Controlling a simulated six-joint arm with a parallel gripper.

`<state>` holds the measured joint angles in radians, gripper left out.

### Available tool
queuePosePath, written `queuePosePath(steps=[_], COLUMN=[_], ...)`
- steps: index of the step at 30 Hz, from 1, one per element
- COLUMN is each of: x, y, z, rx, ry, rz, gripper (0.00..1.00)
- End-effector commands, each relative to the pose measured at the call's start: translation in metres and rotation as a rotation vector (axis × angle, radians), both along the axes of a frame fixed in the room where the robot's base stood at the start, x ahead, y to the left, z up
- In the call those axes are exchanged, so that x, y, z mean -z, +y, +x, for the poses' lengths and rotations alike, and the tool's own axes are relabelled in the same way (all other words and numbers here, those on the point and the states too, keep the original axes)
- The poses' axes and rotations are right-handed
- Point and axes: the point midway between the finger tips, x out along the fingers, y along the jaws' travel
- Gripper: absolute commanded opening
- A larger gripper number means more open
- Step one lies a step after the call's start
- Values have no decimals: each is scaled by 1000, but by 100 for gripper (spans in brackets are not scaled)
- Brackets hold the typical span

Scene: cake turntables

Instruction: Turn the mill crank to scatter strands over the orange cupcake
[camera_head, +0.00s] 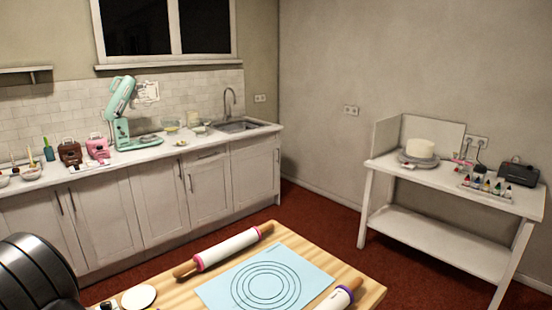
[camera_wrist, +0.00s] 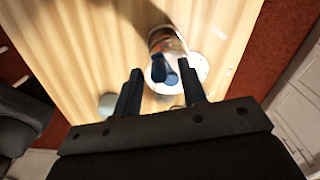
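In the wrist view, my gripper (camera_wrist: 161,68) is open over the wooden table, its two dark fingers apart. A dark blue knob-like part (camera_wrist: 163,69) shows between and beyond the fingertips, with a gap on its left side. I cannot tell whether it is the crank. It adjoins a shiny round body with a brownish tint (camera_wrist: 167,40), which may be the mill. A white disc (camera_wrist: 199,68) lies beside and under these. The orange cupcake cannot be made out in either view. My gripper is outside the head view.
A grey-green round thing (camera_wrist: 107,102) is left of the fingers. On the wooden table (camera_head: 362,291) lie a blue ringed mat (camera_head: 222,291), a pink-ringed rolling pin (camera_head: 228,248), a purple-ringed one (camera_head: 338,299) and a white disc (camera_head: 138,297). A counter (camera_head: 160,153) and side table (camera_head: 470,190) stand beyond.

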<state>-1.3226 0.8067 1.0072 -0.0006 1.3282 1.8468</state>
Motion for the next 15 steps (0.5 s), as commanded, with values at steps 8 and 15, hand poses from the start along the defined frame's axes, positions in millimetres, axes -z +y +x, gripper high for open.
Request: queuePosePath(steps=[8, 15], x=[-19, -44], y=[1, 1], z=[0, 0], rx=[0, 0], ry=[0, -1], rz=[2, 3], gripper=[38, 38])
